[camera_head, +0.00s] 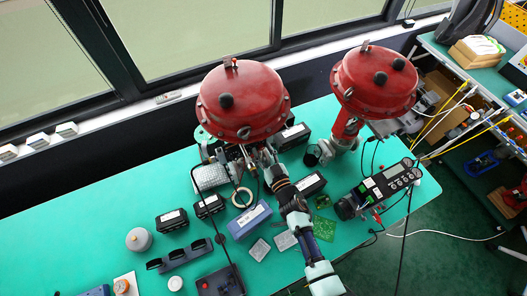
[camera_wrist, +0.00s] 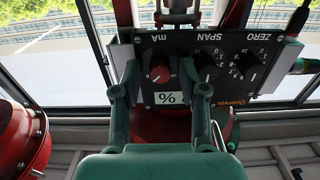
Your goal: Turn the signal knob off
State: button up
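The signal knob (camera_wrist: 160,76) is a small red knob on a dark panel (camera_wrist: 225,50) in the wrist view. The panel's lettering appears upside down, with "mA" above this knob and a white "%" label (camera_wrist: 168,98) below it. My gripper (camera_wrist: 162,72) is open, with one finger on each side of the knob. I cannot tell whether either finger touches it. In the head view, my gripper (camera_head: 266,160) reaches under the left red valve actuator (camera_head: 242,98), and the knob is hidden there.
Black SPAN (camera_wrist: 209,62) and ZERO (camera_wrist: 246,65) knobs sit right of the signal knob in the wrist view. A second red actuator (camera_head: 374,82) stands to the right. Boxes, circuit boards and a black controller (camera_head: 390,182) lie on the green table (camera_head: 110,215).

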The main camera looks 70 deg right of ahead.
grip_shut()
jog(key=shift+n, duration=0.3)
jog(key=n, duration=0.3)
jog(key=shift+n, duration=0.4)
jog(key=n+b, duration=0.1)
jog(key=n, duration=0.3)
jog(key=shift+n, duration=0.4)
jog(key=n, duration=0.4)
jog(key=shift+b, duration=0.3)
jog(key=n, duration=0.4)
jog(key=shift+b, duration=0.3)
jog(key=shift+n, duration=0.5)
